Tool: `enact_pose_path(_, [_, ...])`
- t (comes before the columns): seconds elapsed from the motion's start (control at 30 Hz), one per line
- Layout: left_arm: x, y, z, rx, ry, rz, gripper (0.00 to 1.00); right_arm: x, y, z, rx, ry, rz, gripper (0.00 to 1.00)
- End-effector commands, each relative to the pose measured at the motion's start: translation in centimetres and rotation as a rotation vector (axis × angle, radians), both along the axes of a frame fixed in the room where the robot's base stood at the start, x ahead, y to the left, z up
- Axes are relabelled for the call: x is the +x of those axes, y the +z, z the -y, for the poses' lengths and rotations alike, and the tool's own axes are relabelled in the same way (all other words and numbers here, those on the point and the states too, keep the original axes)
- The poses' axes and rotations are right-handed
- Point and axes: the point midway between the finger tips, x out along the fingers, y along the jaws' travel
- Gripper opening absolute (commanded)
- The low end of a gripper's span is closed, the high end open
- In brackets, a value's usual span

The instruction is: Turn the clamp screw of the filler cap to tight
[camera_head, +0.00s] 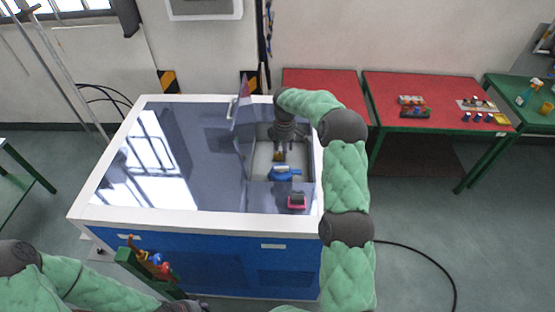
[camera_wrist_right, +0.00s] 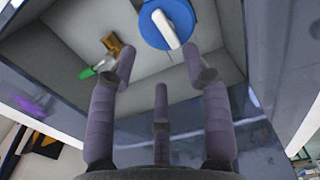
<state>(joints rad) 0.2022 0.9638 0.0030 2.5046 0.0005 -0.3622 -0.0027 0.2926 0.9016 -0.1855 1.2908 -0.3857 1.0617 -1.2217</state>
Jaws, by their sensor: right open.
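The round blue filler cap (camera_head: 283,174) with a pale bar across it sits in the open recess of the generator (camera_head: 190,222). In the right wrist view the cap (camera_wrist_right: 170,22) is at the top, beyond the fingertips. A small brass piece (camera_wrist_right: 117,52) sits on the recess wall beside a green-tipped part (camera_wrist_right: 92,71); I cannot tell which part is the clamp screw. My right gripper (camera_head: 280,155) points down into the recess, just behind the cap. Its three fingers (camera_wrist_right: 160,80) are spread and empty. My left arm runs along the bottom left; its gripper's fingers are not visible.
A raised clear panel (camera_head: 243,115) stands at the recess's left edge. The generator's dark glossy top is clear to the left. Red tables (camera_head: 440,90) stand behind on the right.

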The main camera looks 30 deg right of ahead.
Motion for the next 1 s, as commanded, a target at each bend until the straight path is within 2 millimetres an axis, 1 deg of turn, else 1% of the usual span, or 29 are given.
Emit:
enact_pose_path(0.3, [0.1,1.4,0.0,0.0,0.002,0.002,0.4,-0.1,-5.5,-0.2,0.002,0.003,-0.006,0.49])
enact_pose_path(0.5, [0.1,2.0,0.0,0.0,0.001,0.002,0.4,0.0,-8.2,-0.2,0.002,0.002,-0.002,0.49])
enact_pose_path(0.7, [0.1,2.2,0.0,0.0,0.001,0.002,0.4,0.0,-9.5,-0.2,0.002,0.002,-0.001,0.49])
enact_pose_path(0.97, [0.1,2.2,0.0,0.0,0.001,0.002,0.4,0.0,-9.7,-0.1,0.001,0.002,0.0,0.49])
enact_pose_path(1.0, [0.1,2.2,0.0,0.0,0.002,0.002,0.4,0.0,-9.7,-0.1,0.001,0.002,0.0,0.46])
